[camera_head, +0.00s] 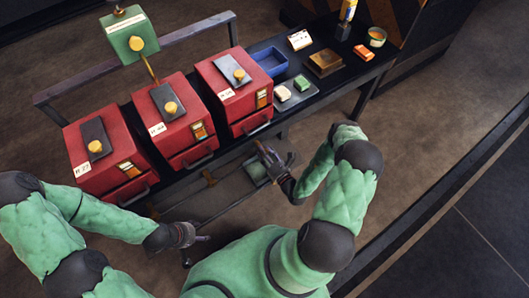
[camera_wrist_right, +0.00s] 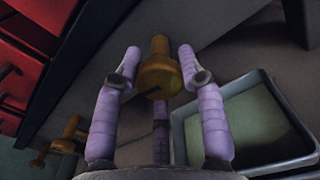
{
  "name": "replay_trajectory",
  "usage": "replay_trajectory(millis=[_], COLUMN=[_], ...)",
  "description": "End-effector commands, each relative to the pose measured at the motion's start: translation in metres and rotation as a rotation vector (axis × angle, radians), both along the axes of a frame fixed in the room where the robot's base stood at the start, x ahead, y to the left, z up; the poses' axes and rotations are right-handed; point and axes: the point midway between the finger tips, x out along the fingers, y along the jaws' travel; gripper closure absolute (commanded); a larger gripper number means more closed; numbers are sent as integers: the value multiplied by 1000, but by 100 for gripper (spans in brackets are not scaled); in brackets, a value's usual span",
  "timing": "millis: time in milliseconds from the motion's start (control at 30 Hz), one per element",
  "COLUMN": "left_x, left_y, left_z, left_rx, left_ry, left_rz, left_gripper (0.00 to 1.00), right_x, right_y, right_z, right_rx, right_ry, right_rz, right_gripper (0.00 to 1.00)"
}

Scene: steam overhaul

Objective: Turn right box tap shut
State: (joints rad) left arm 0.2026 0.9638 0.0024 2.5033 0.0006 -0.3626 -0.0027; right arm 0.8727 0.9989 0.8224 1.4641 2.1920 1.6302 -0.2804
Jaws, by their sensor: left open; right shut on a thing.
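The right red box (camera_head: 222,73) stands on the bench, with a slate-grey plate and brass knob on its lid. In the right wrist view a brass tap (camera_wrist_right: 159,75) sits between the fingers of my right gripper (camera_wrist_right: 158,60), which is shut on it. In the head view my right gripper (camera_head: 265,156) is in front of and below the right box, and its hand mostly hides the tap. A second brass tap (camera_wrist_right: 66,142) shows at lower left in the wrist view. My left gripper (camera_head: 200,240) is open and empty, low in front of the left boxes.
A middle red box (camera_head: 190,128) and left red box (camera_head: 82,145) stand beside it. A grey tray (camera_wrist_right: 178,135) lies below the held tap.

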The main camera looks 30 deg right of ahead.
Motion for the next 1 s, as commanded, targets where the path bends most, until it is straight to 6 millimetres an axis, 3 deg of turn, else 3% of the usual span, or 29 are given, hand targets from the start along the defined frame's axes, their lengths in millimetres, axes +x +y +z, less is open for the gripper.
replay_trajectory(millis=[1000], left_x=[0], left_y=[0], left_z=[14], left_rx=[0], left_ry=[0], left_rz=[0], left_gripper=[39], right_x=[-2], right_y=[3], right_z=[-3], right_rx=[957], right_ry=[88], right_rz=[-3], right_gripper=[93])
